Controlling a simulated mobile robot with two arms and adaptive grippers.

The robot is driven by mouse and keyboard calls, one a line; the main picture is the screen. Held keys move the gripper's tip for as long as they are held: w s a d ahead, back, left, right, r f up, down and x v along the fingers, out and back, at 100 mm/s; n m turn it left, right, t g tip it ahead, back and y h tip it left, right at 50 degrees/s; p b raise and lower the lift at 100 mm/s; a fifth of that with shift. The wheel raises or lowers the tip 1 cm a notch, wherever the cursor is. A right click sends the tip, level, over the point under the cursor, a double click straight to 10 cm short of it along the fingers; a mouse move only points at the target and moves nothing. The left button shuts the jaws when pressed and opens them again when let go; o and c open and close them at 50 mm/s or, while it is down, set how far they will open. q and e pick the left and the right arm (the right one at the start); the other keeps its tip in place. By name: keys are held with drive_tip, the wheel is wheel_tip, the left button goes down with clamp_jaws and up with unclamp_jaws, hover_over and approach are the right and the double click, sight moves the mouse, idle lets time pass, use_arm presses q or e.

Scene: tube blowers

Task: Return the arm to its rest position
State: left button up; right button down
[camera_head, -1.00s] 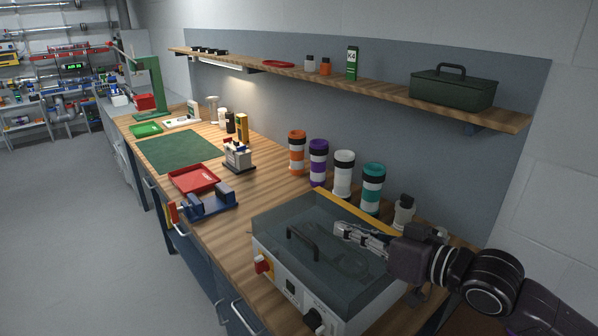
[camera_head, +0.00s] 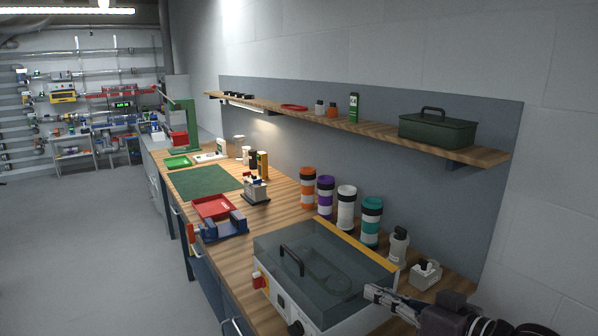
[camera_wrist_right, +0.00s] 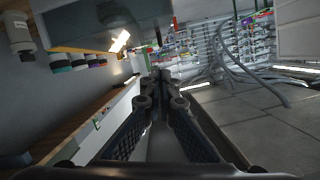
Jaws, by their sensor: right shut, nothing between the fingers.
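My right gripper (camera_head: 374,293) is at the lower right of the head view, beside the front right corner of the grey machine with a clear lid (camera_head: 322,270). It is shut and holds nothing. In the right wrist view its two fingers (camera_wrist_right: 163,80) are together and point out over the room. My right arm (camera_head: 465,318) comes in from the bottom right corner. My left gripper is not in view.
The workbench (camera_head: 285,190) carries a blue vise (camera_head: 222,228), a red tray (camera_head: 212,207), a green mat (camera_head: 205,179) and several coloured cylinders, one of them teal (camera_head: 371,222). A shelf (camera_head: 370,130) holds a dark green toolbox (camera_head: 437,131). The floor at left (camera_head: 80,250) is clear.

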drive_tip(key=s+f+g+h, duration=0.25)
drive_tip(key=s+f, duration=0.25)
drive_tip(key=f, duration=0.5)
drive_tip(key=s+f+g+h, duration=0.1)
drive_tip(key=s+f+h, duration=0.2)
drive_tip(key=s+f, duration=0.55)
drive_tip(key=s+d+f+m+g+h, duration=0.1)
drive_tip(key=s+d+f+g+h, duration=0.1)
drive_tip(key=s+f, duration=0.45)
drive_tip(key=s+d+f+m+g+h, duration=0.1)
drive_tip(key=s+d+f+g, duration=0.2)
drive_tip(key=s+f, duration=0.3)
drive_tip(key=s+f+g, duration=0.1)
drive_tip(key=s+f, duration=0.1)
drive_tip(key=f, duration=1.2)
drive_tip(key=s+f+g, duration=0.1)
drive_tip(key=s+f, duration=0.1)
drive_tip(key=f, duration=1.1)
drive_tip(key=s+d+f, duration=0.3)
drive_tip(key=s+f, duration=1.2)
drive_tip(key=s, duration=0.1)
drive_tip(key=shift+s+f+g+h+b, duration=0.25)
drive_tip(key=shift+s+g+h+b, duration=0.05)
drive_tip(key=shift+g+h+b, duration=0.1)
